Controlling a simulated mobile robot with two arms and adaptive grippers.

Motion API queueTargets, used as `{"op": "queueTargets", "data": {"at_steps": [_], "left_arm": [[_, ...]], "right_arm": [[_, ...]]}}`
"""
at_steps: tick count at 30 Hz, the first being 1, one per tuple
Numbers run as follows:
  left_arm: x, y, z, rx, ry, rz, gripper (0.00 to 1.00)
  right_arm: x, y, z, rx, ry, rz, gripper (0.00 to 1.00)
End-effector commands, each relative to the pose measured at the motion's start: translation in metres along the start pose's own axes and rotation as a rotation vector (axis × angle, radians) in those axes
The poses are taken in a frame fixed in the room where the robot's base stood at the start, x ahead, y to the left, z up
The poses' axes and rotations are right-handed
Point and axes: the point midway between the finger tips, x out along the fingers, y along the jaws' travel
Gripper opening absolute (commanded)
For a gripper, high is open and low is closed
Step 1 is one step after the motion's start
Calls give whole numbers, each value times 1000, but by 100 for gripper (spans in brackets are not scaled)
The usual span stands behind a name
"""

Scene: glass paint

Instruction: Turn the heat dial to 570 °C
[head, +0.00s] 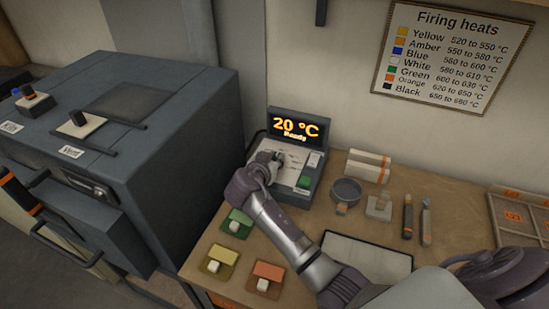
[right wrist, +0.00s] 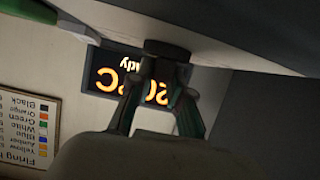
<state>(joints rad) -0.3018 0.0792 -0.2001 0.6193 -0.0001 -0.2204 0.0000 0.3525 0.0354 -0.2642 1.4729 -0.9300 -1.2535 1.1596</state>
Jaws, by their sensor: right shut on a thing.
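The controller box (head: 318,142) stands on the bench beside the kiln, with a sloped pale panel. Its display (head: 296,128) reads 20 °C and Ready; it also shows upside down in the right wrist view (right wrist: 106,80). My right gripper (head: 271,158) reaches the left part of the panel and covers the heat dial in the head view. In the right wrist view, its fingers (right wrist: 163,78) are shut on the dark round dial (right wrist: 166,48). The dial's mark and scale cannot be read. My left gripper is not in view.
The large blue-grey kiln (head: 170,80) stands left of the controller. A green button (head: 304,182) sits right of my gripper. Coloured sample cards, a dark bowl (head: 346,190) and tools lie on the bench. The firing heats chart (head: 450,55) hangs on the wall.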

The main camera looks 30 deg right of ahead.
Motion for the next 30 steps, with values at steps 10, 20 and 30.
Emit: {"op": "queueTargets", "data": {"at_steps": [10,20,30], "left_arm": [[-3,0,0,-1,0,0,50],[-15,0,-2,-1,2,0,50],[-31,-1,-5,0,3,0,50]], "right_arm": [[0,2,1,-25,-1,-57,0],[0,5,-2,-107,0,-255,0],[1,6,-2,-179,-1,-428,0]]}}
